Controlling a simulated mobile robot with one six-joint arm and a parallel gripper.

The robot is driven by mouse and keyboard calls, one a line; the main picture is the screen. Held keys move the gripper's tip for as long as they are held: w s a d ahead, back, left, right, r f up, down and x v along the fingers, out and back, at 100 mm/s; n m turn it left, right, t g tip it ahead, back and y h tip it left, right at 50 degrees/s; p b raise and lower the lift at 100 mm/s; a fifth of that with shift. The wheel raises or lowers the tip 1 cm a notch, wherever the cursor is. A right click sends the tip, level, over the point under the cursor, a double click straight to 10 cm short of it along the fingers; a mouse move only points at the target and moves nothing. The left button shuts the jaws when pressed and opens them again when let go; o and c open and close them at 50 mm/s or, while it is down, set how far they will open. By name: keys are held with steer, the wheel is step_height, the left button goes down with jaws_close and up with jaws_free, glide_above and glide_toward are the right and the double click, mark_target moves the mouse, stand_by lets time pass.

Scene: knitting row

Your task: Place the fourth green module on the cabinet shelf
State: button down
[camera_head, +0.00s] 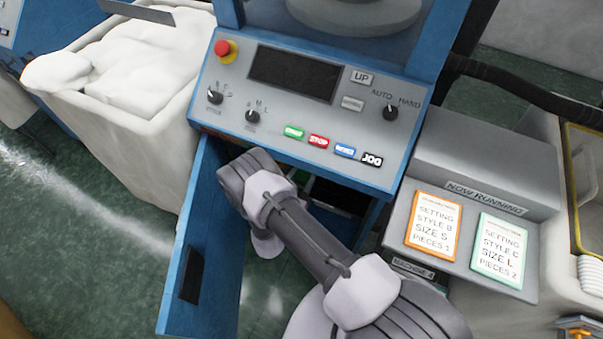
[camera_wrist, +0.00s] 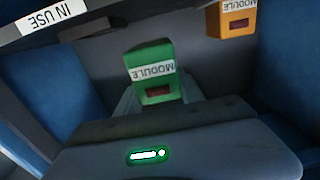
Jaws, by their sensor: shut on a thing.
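In the wrist view, my gripper (camera_wrist: 155,98) is shut on a green module (camera_wrist: 150,60) with a white MODULE label. The label reads upside down there. The module is inside the blue cabinet, in front of a grey back surface. A shelf edge (camera_wrist: 85,30) with an IN USE label shows at the upper left. Whether the module touches a shelf cannot be told. In the head view, my arm reaches into the open cabinet (camera_head: 375,212) under the control panel, and my gripper and the held module are hidden there.
An orange module (camera_wrist: 238,20) is at the upper right of the wrist view. The open blue cabinet door (camera_head: 205,235) stands left of my arm. The control panel (camera_head: 315,105) overhangs the opening. A grey stand (camera_head: 480,165) with two cards is at the right, and a white bin (camera_head: 150,125) at the left.

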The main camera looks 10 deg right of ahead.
mark_target(295, 184)
steer(key=w, duration=0.2)
steer(key=w+b, duration=0.1)
steer(key=shift+w+d+f, duration=0.3)
steer(key=shift+w+f, duration=0.05)
steer(key=shift+w, duration=0.05)
steer(key=shift+w+f+b, duration=0.25)
steer(key=shift+b, duration=0.05)
step_height(295, 184, down, 3)
steer(key=shift+f+b, duration=0.1)
steer(key=shift+b, duration=0.95)
steer(key=shift+r, duration=0.25)
steer(key=c, duration=0.7)
jaws_free()
steer(key=shift+f, duration=0.1)
steer(key=p+v, duration=0.2)
steer(key=v, duration=0.3)
steer(key=p+v, duration=0.3)
steer(key=v, duration=0.3)
steer(key=shift+s+a+r, duration=0.1)
steer(key=shift+s+r, duration=0.1)
steer(key=shift+s+a+f, duration=0.1)
steer(key=shift+s+a, duration=0.05)
steer(key=shift+s, duration=0.1)
